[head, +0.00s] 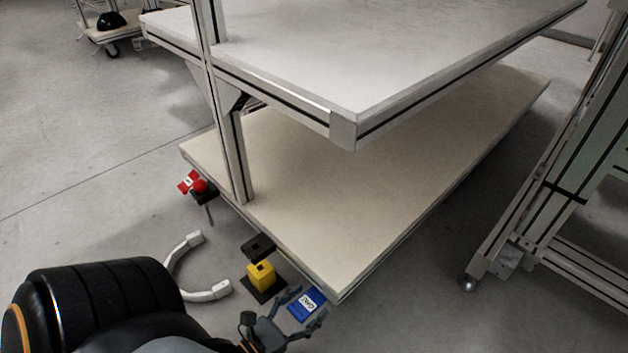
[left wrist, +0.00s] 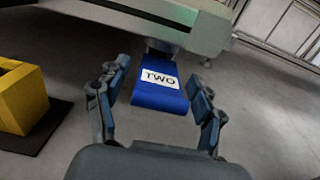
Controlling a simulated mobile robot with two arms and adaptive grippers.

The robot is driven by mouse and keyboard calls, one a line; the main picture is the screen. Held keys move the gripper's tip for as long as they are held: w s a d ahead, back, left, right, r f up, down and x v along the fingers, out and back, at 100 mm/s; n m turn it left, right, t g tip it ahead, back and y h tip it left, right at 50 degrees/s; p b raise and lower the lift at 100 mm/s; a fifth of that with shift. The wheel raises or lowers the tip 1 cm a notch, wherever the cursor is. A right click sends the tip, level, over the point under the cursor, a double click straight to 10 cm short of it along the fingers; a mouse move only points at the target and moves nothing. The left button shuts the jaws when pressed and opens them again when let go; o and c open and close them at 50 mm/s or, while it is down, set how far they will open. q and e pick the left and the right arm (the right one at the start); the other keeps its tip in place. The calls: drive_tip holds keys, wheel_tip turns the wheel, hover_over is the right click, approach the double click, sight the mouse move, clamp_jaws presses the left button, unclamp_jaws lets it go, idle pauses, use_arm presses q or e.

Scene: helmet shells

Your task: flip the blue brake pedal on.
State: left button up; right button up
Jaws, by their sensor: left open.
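The blue brake pedal (head: 307,304) sticks out from under the near corner of the cart's lower shelf in the head view. In the left wrist view the blue pedal (left wrist: 160,92) carries a white label reading "TWO". My left gripper (head: 305,308) is open, with its fingers on either side of the pedal. In the left wrist view my left gripper (left wrist: 160,107) shows one finger left and one right of the pedal, with gaps between; contact cannot be told. My right gripper is not in view.
A yellow block (head: 261,275) on a black plate is left of the pedal. A white curved handle (head: 190,270) and a red part (head: 192,183) are farther left along the cart edge. Another metal frame (head: 545,215) stands right.

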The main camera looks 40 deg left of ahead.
use_arm(q)
drive_tip(key=shift+w+d+b, duration=0.1)
drive_tip(key=shift+w+b, duration=0.25)
drive_tip(key=shift+w, duration=0.9)
clamp_jaws()
drive_tip(key=shift+f+t+b, duration=0.5)
drive_tip(key=shift+t+b, duration=0.1)
drive_tip(key=shift+b, duration=0.65)
drive_tip(key=shift+r+t+h, duration=0.15)
drive_tip(key=shift+t+h, duration=0.15)
drive_tip(key=shift+t, duration=0.5)
unclamp_jaws()
